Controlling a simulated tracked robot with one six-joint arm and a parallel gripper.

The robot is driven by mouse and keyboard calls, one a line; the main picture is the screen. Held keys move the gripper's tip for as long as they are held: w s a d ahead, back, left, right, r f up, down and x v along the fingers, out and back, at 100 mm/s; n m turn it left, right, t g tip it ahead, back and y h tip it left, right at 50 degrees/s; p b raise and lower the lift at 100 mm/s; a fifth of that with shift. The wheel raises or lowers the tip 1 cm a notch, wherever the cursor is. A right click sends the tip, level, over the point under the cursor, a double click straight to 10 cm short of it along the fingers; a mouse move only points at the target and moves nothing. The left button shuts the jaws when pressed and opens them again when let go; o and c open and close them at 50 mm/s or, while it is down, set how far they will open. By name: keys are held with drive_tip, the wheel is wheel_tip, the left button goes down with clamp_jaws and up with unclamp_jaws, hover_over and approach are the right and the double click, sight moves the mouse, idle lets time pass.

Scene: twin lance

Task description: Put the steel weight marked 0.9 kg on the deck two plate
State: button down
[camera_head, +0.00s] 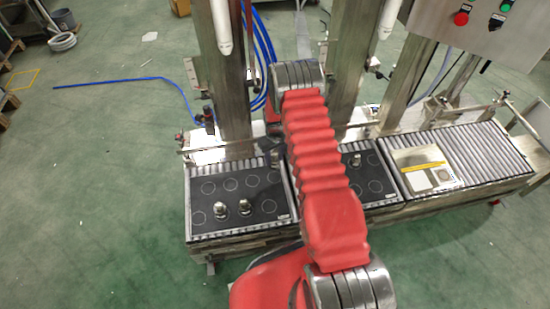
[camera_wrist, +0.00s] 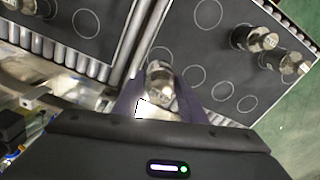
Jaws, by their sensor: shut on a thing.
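My gripper (camera_wrist: 160,95) is shut on a shiny steel weight (camera_wrist: 160,77), with a dark finger on each side of it. In the wrist view the weight is over the edge of a dark plate (camera_wrist: 208,45) with circles, near the gap between two plates; I cannot tell whether it touches the plate. No 0.9 kg mark is readable. Two more steel weights stand on this plate, one (camera_wrist: 262,40) beside the other (camera_wrist: 290,62). The second dark plate (camera_wrist: 60,38) lies across the gap. In the head view my red arm hides most of the gripper.
In the head view a further weight (camera_head: 355,160) stands on the plate right of my arm. A roller conveyor (camera_head: 490,150) with a pale panel (camera_head: 425,165) lies farther right. Steel posts (camera_head: 222,80) rise behind the plates, and blue hoses (camera_head: 265,50) hang there.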

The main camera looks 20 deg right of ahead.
drive_tip(key=shift+w+r, duration=0.1)
drive_tip(key=shift+r, duration=0.05)
drive_tip(key=shift+a+r, duration=0.15)
drive_tip(key=shift+r, duration=0.2)
drive_tip(key=s+a+r, duration=0.2)
drive_tip(key=a+r, duration=0.2)
drive_tip(key=r, duration=0.8)
drive_tip(key=s+a+r+m, duration=0.1)
drive_tip(key=a+r, duration=0.3)
drive_tip(key=r, duration=0.8)
drive_tip(key=s+a+r, duration=0.3)
drive_tip(key=a+r, duration=0.1)
drive_tip(key=r, duration=0.8)
drive_tip(key=shift+s+a, duration=0.1)
